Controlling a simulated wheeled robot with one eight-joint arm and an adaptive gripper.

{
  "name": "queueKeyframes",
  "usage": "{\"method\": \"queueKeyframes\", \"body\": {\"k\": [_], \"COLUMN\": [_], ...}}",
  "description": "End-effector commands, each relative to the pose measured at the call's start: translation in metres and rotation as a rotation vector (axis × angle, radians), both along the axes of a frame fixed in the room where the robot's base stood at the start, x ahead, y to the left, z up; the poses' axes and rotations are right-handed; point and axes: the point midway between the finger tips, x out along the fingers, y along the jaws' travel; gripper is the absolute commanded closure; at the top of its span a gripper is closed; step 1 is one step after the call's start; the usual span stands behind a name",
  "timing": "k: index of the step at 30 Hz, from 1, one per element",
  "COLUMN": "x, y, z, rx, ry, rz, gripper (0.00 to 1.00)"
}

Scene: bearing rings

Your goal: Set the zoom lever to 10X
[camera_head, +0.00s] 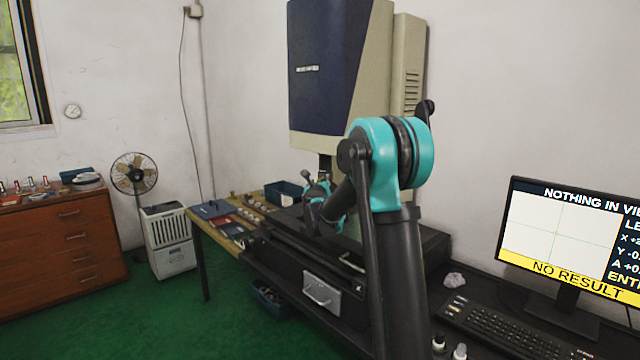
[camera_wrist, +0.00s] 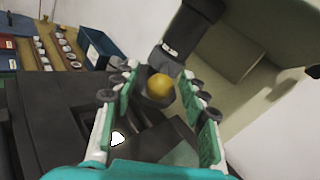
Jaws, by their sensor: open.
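The measuring machine (camera_head: 330,70), a tall dark blue and cream body, stands against the back wall above a dark base. In the head view, my gripper (camera_head: 318,194) is small, below the machine's head and partly hidden by my arm.
A monitor (camera_head: 570,240) reading "NO RESULT" and a keyboard (camera_head: 500,325) are at right. Rings line the wooden bench (camera_head: 199,226), near a blue bin (camera_wrist: 95,47). A fan (camera_head: 134,174) and drawers (camera_head: 60,245) stand left. Green floor is open there.

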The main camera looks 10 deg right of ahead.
Motion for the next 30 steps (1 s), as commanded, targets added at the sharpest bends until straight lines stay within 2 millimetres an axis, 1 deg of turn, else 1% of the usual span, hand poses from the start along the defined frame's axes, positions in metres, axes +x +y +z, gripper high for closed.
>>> {"method": "queueKeyframes", "body": {"k": [4, 5, 15, 25, 30], "x": [-0.0002, -0.0002, -0.0004, -0.0004, 0.0007], "y": [0.0002, 0.0001, 0.0002, 0.0005, 0.0041], "z": [0.0001, 0.0001, 0.0002, 0.0001, 0.0000], "rx": [0.000, 0.000, 0.000, 0.000, 0.000], "ry": [0.000, 0.000, 0.000, 0.000, 0.000], "rz": [0.000, 0.000, 0.000, -0.001, -0.022], "gripper": [0.56, 0.59, 1.00, 1.00, 1.00]}}
